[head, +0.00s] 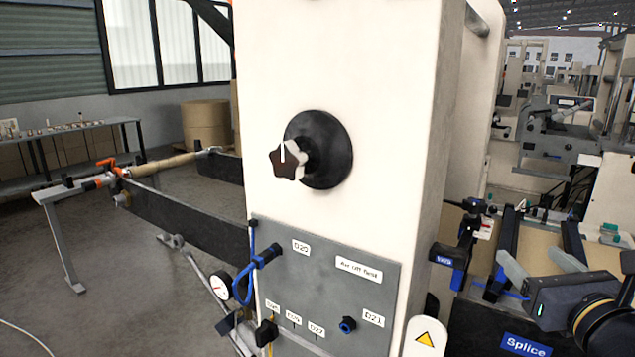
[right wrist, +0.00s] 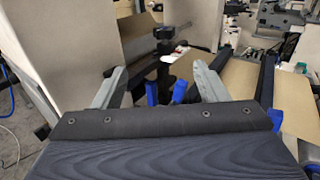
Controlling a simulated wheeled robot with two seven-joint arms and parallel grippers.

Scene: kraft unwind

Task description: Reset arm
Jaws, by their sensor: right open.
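My right gripper (head: 526,252) is at the lower right of the head view, open, its two grey fingers apart. In the right wrist view the gripper (right wrist: 160,70) has nothing between its fingers; a black clamp-like fitting with blue parts (right wrist: 167,50) lies beyond them. That fitting (head: 460,245) also shows in the head view, left of the gripper and apart from it in the picture. My left gripper is not in view.
A cream machine column (head: 345,60) stands in the middle, with a dark star knob (head: 287,160) and a grey panel (head: 330,300) with hoses. A gauge (head: 220,286) hangs beside it. A blue "Splice" label (head: 525,345) sits below my right gripper. Open floor lies left.

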